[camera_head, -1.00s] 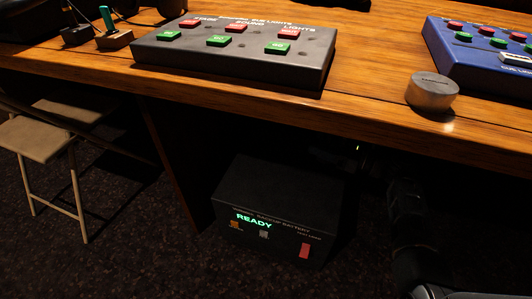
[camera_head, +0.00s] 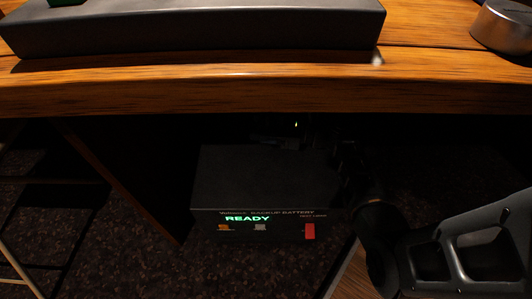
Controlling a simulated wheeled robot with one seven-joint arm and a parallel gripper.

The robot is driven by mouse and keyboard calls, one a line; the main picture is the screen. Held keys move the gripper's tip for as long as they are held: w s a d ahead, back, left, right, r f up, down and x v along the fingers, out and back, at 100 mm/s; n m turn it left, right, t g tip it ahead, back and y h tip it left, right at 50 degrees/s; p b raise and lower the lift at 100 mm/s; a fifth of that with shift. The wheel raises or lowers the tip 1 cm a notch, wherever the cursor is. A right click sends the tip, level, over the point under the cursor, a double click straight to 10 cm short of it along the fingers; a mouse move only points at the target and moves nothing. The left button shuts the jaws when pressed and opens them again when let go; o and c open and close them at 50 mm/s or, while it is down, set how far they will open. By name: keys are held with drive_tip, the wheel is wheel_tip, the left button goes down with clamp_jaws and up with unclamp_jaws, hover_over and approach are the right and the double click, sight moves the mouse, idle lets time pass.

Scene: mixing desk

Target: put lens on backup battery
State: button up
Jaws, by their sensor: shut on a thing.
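The backup battery (camera_head: 262,180) is a black box on the floor under the desk, in the middle of the head view. Its front shows a green READY sign, small orange and grey parts and a red switch. My arm reaches in from the lower right. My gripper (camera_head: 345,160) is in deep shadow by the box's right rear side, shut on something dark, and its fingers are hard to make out. I take the held thing to be the lens, but its outline is lost in the dark. I cannot tell whether it touches the battery.
The wooden desk (camera_head: 240,92) runs across above the battery, its front edge close over my arm. A grey control box (camera_head: 200,35) and a round metal knob (camera_head: 505,27) are on it. A dark desk panel (camera_head: 125,180) stands left of the battery. A chair (camera_head: 35,230) is at far left.

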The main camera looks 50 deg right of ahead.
drive_tip(key=s+a+f, duration=0.1)
drive_tip(key=s+a+f+b, duration=0.1)
drive_tip(key=s, duration=0.1)
drive_tip(key=shift+s+f, duration=0.15)
drive_tip(key=shift+f, duration=0.05)
drive_tip(key=shift+f+b, duration=1.3)
drive_tip(key=shift+f, duration=0.65)
drive_tip(key=shift+f, duration=0.15)
drive_tip(key=o, duration=1.3)
drive_tip(key=shift+r, duration=0.2)
drive_tip(key=p+v, duration=0.3)
drive_tip(key=v, duration=0.9)
